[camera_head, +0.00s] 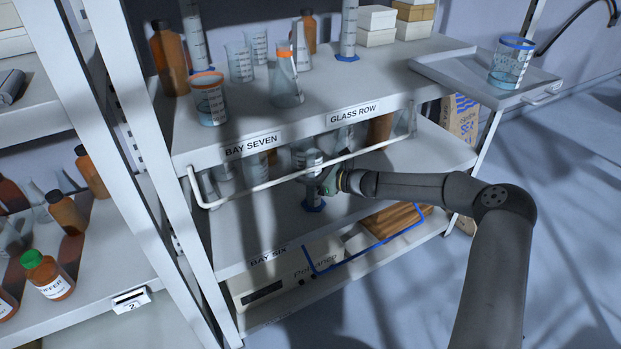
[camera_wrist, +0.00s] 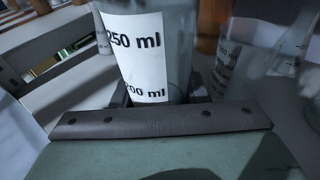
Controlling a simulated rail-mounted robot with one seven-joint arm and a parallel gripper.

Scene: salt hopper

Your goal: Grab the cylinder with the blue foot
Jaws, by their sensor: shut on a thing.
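A clear graduated cylinder (camera_head: 314,160) with a blue foot is upright on or just above the middle shelf, under the glass row. I cannot tell whether its foot touches the shelf. My gripper (camera_head: 322,182) reaches in from the right and is shut on the cylinder's body, above the foot. In the wrist view, the cylinder (camera_wrist: 150,50) with its white 250 ml and 200 ml label stands between my fingers, and its foot is hidden. Two other cylinders with blue feet stand on the top shelf, one at the back (camera_head: 348,30) and one at the left (camera_head: 195,45).
Beakers (camera_wrist: 250,55) stand close right of the cylinder in the wrist view. An orange-rimmed beaker (camera_head: 210,100) and a flask (camera_head: 286,85) stand on top. The floor at right is open.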

